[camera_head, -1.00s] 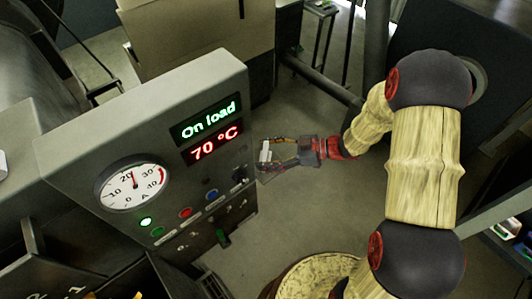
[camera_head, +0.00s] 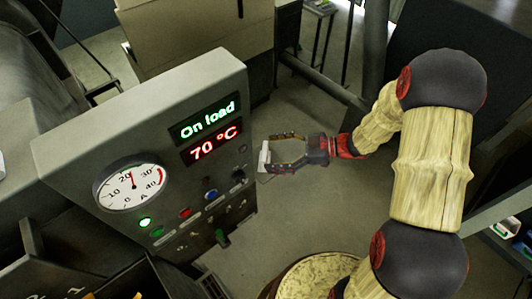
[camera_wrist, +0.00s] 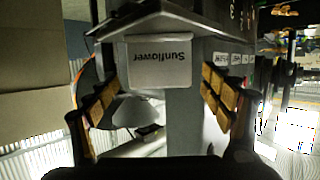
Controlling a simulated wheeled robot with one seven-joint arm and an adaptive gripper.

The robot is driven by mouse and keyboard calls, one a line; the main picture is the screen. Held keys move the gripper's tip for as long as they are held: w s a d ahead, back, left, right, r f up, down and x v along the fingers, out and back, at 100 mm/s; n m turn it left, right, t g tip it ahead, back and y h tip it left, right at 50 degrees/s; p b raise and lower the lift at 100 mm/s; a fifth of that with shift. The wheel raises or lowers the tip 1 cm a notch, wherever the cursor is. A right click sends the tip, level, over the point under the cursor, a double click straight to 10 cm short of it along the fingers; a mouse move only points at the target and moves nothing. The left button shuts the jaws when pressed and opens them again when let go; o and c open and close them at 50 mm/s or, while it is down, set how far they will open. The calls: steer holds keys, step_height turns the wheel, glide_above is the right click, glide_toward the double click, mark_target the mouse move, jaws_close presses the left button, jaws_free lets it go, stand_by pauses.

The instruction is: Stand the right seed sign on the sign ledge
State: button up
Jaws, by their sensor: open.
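A small white sign (camera_head: 264,157) stands at the right end of the grey control panel, with its thin side towards the head camera. In the wrist view the sign (camera_wrist: 160,55) reads "Sunflower", upside down, and sits against a grey surface. My gripper (camera_head: 273,154) is open just to the right of the sign. In the wrist view its padded fingers (camera_wrist: 160,90) are apart, one on each side of the sign's lower part, with visible gaps. The ledge under the sign is small and hard to make out in the head view.
The control panel (camera_head: 105,125) carries a lit "On load" display (camera_head: 205,119), a "70 °C" display (camera_head: 212,142), a dial (camera_head: 130,187) and several buttons. The floor below my gripper is clear. A round pale top (camera_head: 315,275) is at the bottom.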

steer(key=v, duration=0.9)
steer(key=w+d+r+m+t+h, duration=0.2)
steer(key=w+d+r+t+h, duration=0.15)
steer(key=w+r, duration=0.3)
steer(key=w+d+r+m+t+h, duration=0.25)
steer(key=w+r+t+h, duration=0.25)
steer(key=w, duration=0.3)
steer(key=s+d+r+m+t+h, duration=0.1)
steer(key=d+r+m+h, duration=0.2)
steer(key=d+r+h, duration=0.3)
steer(key=s+d+r+m+g+h, duration=0.1)
steer(key=s+r+m+h, duration=0.15)
steer(key=s, duration=0.35)
steer(key=s+r+m+g+h, duration=0.1)
steer(key=s+r+m, duration=0.15)
steer(key=s, duration=0.35)
steer(key=s+a+f+m+g+y, duration=0.1)
steer(key=s+a+f+g, duration=0.1)
steer(key=s+a, duration=0.3)
steer(key=s+a+f+m+g+y, duration=0.2)
steer(key=s+a, duration=0.2)
steer(key=s, duration=1)
steer(key=shift+s+a+f+g+y+b, duration=0.2)
steer(key=shift+s+a+g+y+b, duration=0.1)
steer(key=shift+a+g, duration=0.1)
